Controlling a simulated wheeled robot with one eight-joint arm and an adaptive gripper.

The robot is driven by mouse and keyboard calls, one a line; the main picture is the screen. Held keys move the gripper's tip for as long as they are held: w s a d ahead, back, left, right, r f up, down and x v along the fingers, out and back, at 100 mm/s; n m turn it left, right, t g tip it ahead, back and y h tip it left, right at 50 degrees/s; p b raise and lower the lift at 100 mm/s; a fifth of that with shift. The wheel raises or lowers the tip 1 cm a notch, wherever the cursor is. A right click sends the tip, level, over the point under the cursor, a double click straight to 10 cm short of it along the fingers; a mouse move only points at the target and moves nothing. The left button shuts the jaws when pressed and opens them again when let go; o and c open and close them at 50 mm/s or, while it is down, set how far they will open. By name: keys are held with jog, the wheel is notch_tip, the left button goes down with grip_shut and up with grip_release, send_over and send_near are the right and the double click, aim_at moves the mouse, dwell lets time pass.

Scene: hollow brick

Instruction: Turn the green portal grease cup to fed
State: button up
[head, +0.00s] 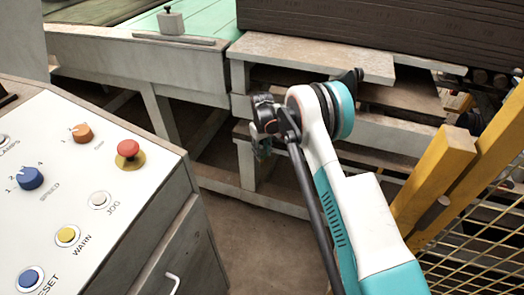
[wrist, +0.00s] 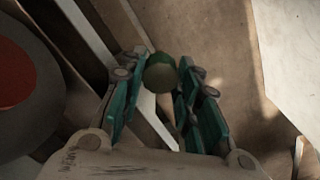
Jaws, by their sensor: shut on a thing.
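The green grease cup (wrist: 160,68) shows in the wrist view as a small, round, dark green knob between my fingertips. My gripper (wrist: 158,88) has its teal finger pads on either side of the cup and is shut on it. In the head view my gripper (head: 262,142) is beside the conveyor frame, low and in front of the grey legs. There the cup is hidden behind my gripper and wrist. No marking for fed is readable in either view.
A control panel (head: 75,195) with coloured knobs and buttons stands at the left. A yellow post and mesh guard (head: 440,185) stand at the right. Dark stacked bricks (head: 390,30) lie behind. A large red disc with a grey rim (wrist: 15,75) is left in the wrist view.

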aim_at(262, 151)
jog(key=shift+m, duration=0.5)
jog(key=o, duration=1.1)
jog(key=shift+a+r, duration=0.1)
jog(key=shift+r, duration=3.9)
